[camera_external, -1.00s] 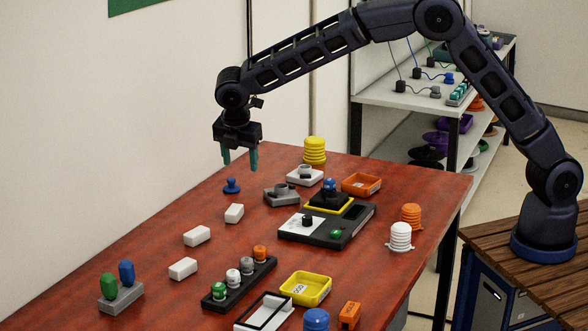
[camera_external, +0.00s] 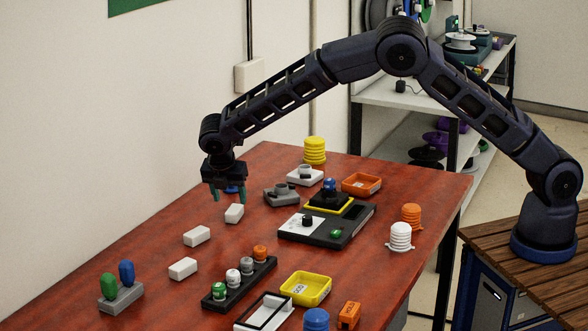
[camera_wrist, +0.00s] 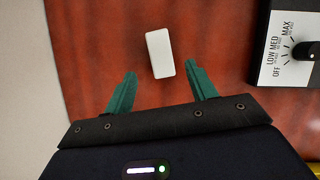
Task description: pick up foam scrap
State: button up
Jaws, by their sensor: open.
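Several small white blocks, which look like the foam scraps, lie on the red-brown table (camera_external: 130,255). The farthest white block (camera_external: 234,213) is just below and in front of my gripper (camera_external: 229,197); the others are a middle block (camera_external: 197,235) and a nearer block (camera_external: 183,268). In the wrist view one white block (camera_wrist: 160,53) lies ahead of the gap between my teal fingertips (camera_wrist: 161,75), slightly tilted and not visibly touched. My gripper (camera_wrist: 161,75) is open and empty, pointing down above the table.
A dark dial box (camera_external: 326,225) stands right of the gripper; its dial panel (camera_wrist: 288,50) shows in the wrist view. A grey fixture (camera_external: 281,195) and a peg rack (camera_external: 240,284) stand nearby.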

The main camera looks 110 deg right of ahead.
aim_at(234, 209)
jog(key=shift+s+x, duration=0.1)
jog(key=shift+x, duration=1.2)
jog(key=shift+s+x, duration=0.15)
jog(key=shift+x, duration=1.15)
jog(key=shift+d+r, duration=0.1)
jog(key=shift+r, duration=0.05)
jog(key=c, duration=1)
